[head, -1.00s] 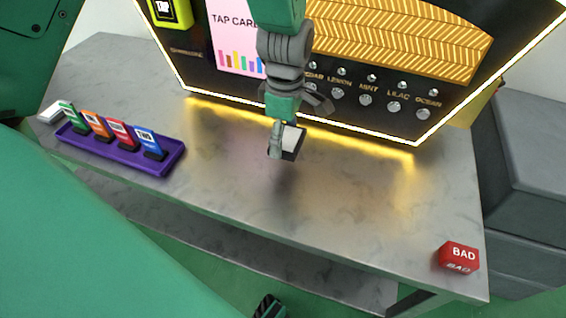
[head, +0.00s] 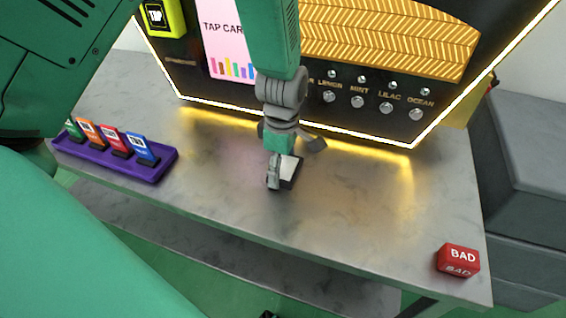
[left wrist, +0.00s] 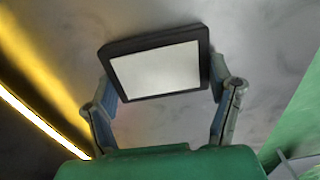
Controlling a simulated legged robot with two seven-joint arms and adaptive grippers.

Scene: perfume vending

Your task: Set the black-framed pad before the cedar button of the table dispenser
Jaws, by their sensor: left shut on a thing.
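The black-framed pad (head: 291,168) with its pale face is held by my left gripper (head: 282,172), low over the grey table in front of the dispenser (head: 200,92). In the left wrist view the pad (left wrist: 155,72) sits between the two fingers of my left gripper (left wrist: 160,95), which are shut on its sides. I cannot tell whether the pad touches the table. The cedar button is hidden behind my left arm; only the end of its label shows. The lemon button (head: 329,96) and mint button (head: 357,101) show to the right. My right gripper is not clearly in view.
A purple rack (head: 115,160) with several coloured cards stands on the left of the table (head: 350,215). A red BAD block (head: 458,260) sits at the front right corner. The lilac button (head: 385,108) and ocean button (head: 415,115) are farther right. The middle front is clear.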

